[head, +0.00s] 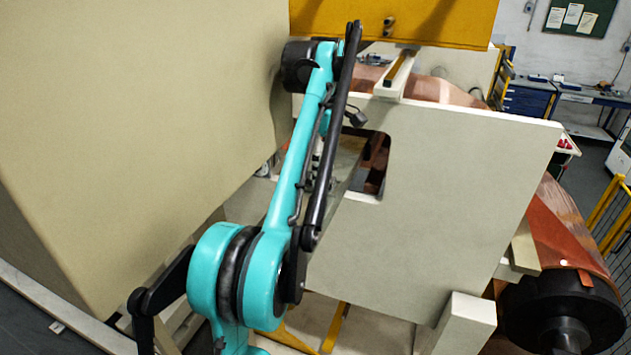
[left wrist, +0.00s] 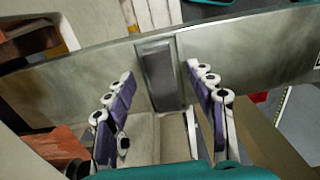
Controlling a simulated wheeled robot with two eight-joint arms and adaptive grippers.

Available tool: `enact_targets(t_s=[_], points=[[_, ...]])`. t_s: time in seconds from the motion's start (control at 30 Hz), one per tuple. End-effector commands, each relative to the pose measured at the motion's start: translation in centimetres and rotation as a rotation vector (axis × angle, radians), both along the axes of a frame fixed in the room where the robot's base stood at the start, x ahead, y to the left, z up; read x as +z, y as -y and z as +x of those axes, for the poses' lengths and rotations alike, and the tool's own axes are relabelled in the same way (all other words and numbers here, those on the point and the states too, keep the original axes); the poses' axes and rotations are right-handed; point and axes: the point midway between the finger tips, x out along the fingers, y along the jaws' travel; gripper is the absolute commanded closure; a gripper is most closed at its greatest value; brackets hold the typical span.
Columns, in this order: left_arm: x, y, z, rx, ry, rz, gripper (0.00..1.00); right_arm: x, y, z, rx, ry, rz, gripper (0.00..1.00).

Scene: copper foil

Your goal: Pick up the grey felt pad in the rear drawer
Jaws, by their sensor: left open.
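In the left wrist view, my left gripper (left wrist: 159,76) is open, with its two purple-padded fingers spread apart. A dark grey rectangular piece (left wrist: 158,73), which looks like the grey felt pad, shows in the gap between the fingertips. It appears upright against a long beige-grey panel (left wrist: 75,75), and neither finger visibly touches it. How far it is from the fingertips is hard to tell. In the head view my teal arm reaches up to the machine, and its gripper cannot be made out. The pad and any drawer cannot be made out there. My right gripper is in neither view.
In the head view a large beige housing (head: 130,110) stands close on the left of the arm. A pale upright panel (head: 460,190) with a cut-out stands on the right. A yellow beam (head: 430,20) crosses above. A copper roll (head: 560,235) is at the right.

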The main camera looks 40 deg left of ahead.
Motion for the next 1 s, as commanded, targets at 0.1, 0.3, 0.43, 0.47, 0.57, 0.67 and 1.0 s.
enact_targets(t_s=[0.1,0.3,0.43,0.47,0.57,0.67,1.0], points=[[-0.98,0.02,-0.04,0.000,0.000,0.000,0.45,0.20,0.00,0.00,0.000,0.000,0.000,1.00],[-1.38,0.03,-0.05,0.000,0.000,0.000,0.45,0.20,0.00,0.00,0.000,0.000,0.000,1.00],[-1.37,0.02,-0.04,0.000,0.000,0.000,0.53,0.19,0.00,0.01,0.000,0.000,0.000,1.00],[-1.37,0.02,-0.04,0.000,0.000,0.000,0.61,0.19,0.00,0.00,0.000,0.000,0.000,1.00],[-1.37,0.02,-0.04,0.000,0.000,0.000,0.87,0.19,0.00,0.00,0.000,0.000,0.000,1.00],[-1.36,0.02,-0.04,0.000,0.000,0.000,1.00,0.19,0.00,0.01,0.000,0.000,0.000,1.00],[-1.14,0.02,-0.03,0.000,0.000,0.000,1.00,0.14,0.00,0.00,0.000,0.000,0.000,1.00]])
